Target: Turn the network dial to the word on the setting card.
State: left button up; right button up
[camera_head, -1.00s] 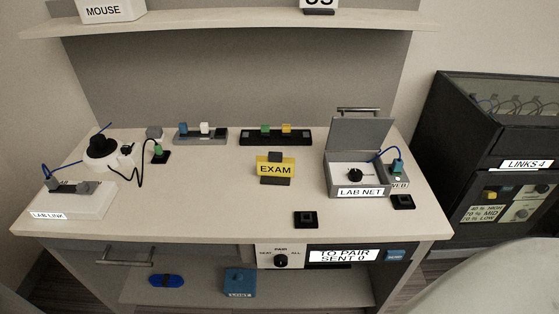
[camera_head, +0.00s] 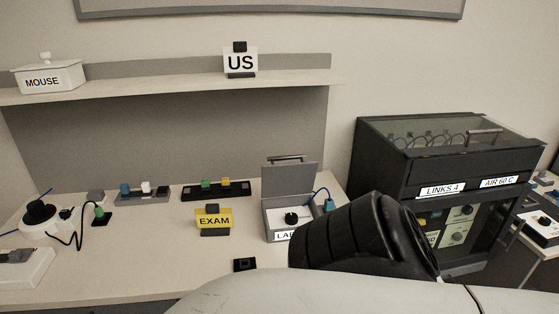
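The network dial (camera_head: 291,218) is a black knob on the white panel of an open grey box with a raised lid. The box's label (camera_head: 284,237) is partly covered, with "LA" readable. The dial's pointer and marked words are too small to read here. A yellow card (camera_head: 214,220) reading EXAM stands on the desk, left of the box. A white card (camera_head: 240,62) reading US stands in a dark holder on the shelf. A black and white part of my arm fills the lower right and hides the box's lower right side. Neither gripper shows.
A white box (camera_head: 48,78) labelled MOUSE sits on the shelf. Several coloured blocks stand in a black rack (camera_head: 215,190) at the desk's back. A white unit with a black knob (camera_head: 40,211) and cables is at left. A dark cabinet (camera_head: 430,170) stands to the right.

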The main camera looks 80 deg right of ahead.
aim_at(292, 219)
jog(key=k, duration=0.9)
jog(key=z, duration=0.5)
